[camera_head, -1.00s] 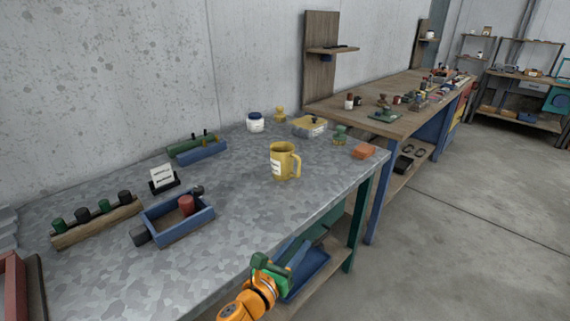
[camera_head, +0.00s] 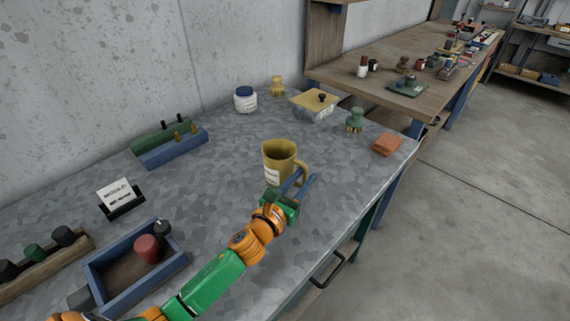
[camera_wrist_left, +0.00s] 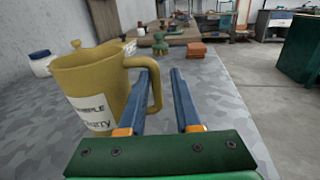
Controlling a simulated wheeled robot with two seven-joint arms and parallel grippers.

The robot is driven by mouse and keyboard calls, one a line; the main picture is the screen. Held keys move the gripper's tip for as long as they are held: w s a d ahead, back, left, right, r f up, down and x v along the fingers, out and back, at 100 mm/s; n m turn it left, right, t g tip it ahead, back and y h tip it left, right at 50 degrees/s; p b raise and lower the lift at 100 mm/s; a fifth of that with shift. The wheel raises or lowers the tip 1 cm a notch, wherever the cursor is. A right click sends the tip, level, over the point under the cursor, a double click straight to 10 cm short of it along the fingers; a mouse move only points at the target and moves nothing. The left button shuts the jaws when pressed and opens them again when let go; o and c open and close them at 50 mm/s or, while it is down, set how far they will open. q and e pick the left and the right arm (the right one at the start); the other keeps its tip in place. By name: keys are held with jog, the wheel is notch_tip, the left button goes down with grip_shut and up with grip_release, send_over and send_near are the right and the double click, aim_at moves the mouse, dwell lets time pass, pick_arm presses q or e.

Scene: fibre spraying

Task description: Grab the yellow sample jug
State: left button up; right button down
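The yellow sample jug (camera_head: 279,160) stands upright on the grey metal table (camera_head: 225,200), with a white label on its side and its handle toward the right. It also shows in the left wrist view (camera_wrist_left: 95,80). My left gripper (camera_head: 304,177) is open, its two blue fingers apart beside the handle. In the left wrist view the outer part of the handle (camera_wrist_left: 155,90) shows between the fingers (camera_wrist_left: 162,70), close to the left one. I cannot tell whether they touch. My right gripper is not in view.
A white jar (camera_head: 245,101), a yellow lidded box (camera_head: 316,104), a green knobbed piece (camera_head: 355,121) and an orange block (camera_head: 387,144) stand behind the jug. A blue tray (camera_head: 107,298) lies front left. The tabletop around the jug is clear.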

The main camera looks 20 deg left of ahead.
aim_at(307, 173)
pick_arm(q)
jog(key=w, duration=0.3)
jog(key=shift+w+d+r, duration=0.1)
jog(key=shift+w+d, duration=0.2)
jog(key=shift+d, duration=0.1)
jog(key=shift+w+f, duration=0.25)
jog(key=shift+w, duration=0.2)
jog(key=shift+s+r, duration=0.2)
jog(key=shift+s, duration=0.05)
grip_shut()
jog(key=shift+w, duration=0.1)
